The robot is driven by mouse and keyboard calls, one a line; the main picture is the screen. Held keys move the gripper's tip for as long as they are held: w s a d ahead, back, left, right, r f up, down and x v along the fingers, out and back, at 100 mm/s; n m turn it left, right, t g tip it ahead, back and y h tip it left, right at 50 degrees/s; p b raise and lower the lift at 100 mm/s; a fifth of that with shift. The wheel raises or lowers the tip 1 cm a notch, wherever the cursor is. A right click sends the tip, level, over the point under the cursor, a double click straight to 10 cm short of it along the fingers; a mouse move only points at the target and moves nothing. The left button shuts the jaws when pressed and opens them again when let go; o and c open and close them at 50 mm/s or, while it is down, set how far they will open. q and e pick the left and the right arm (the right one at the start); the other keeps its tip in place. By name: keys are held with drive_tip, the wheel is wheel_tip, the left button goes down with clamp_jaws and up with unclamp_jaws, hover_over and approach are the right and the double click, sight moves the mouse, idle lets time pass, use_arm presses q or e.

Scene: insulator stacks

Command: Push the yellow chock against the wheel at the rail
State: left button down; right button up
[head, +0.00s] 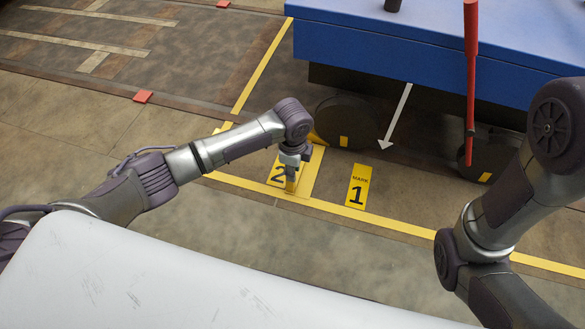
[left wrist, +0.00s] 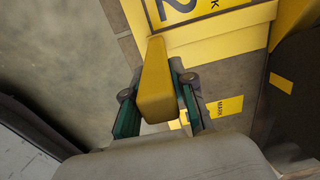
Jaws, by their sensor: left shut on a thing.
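The yellow chock (head: 312,178) lies on the floor at the left side of the dark wheel (head: 343,112) under the blue body. A yellow wedge part (head: 318,138) shows close to the wheel; whether it touches is unclear. My left gripper (head: 291,178) points down at the chock. In the left wrist view, my left gripper (left wrist: 158,100) is shut on an upright yellow piece (left wrist: 155,75) that looks like the chock's handle. The chock's body (left wrist: 230,38) shows beyond it, and the wheel (left wrist: 300,90) is at the right edge. My right gripper is outside the frames.
A yellow "MARK 1" plate (head: 358,187) lies on the floor right of the chock. A yellow floor line (head: 400,226) runs past in front. A red lever (head: 471,80) hangs before the blue body (head: 420,45). A second wheel (head: 475,158) is further right. Floor on the left is open.

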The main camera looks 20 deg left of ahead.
use_arm(q)
drive_tip(key=shift+w+d+r, duration=0.1)
drive_tip(key=shift+r, duration=0.05)
drive_tip(key=shift+d+p, duration=0.3)
drive_tip(key=shift+p, duration=0.2)
drive_tip(key=shift+d, duration=0.15)
